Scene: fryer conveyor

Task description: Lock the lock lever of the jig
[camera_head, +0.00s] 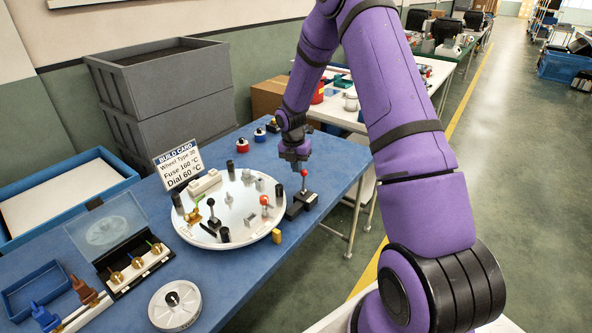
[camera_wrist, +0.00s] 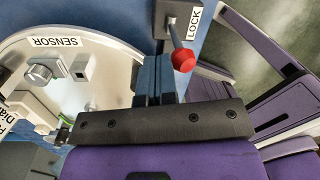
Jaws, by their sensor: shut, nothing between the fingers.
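The lock lever has a red knob (camera_head: 304,173) on a thin stem, rising from a dark block (camera_head: 301,202) at the right edge of the round white jig (camera_head: 225,240). In the wrist view the red knob (camera_wrist: 183,59) tilts toward the camera, near the LOCK label (camera_wrist: 193,22). My gripper (camera_head: 295,167) points down just left of and above the knob. Its fingers (camera_wrist: 158,75) are shut and empty, and they show close beside the knob without visibly holding it. The exact gap between them is hard to tell.
The jig carries several posts, another red-knobbed lever (camera_head: 264,200) and a black-knobbed lever (camera_head: 211,203). A build card (camera_head: 178,163) stands behind it. A small yellow block (camera_head: 277,237) lies in front of the lever's block. The blue table (camera_head: 250,290) is clear at front right.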

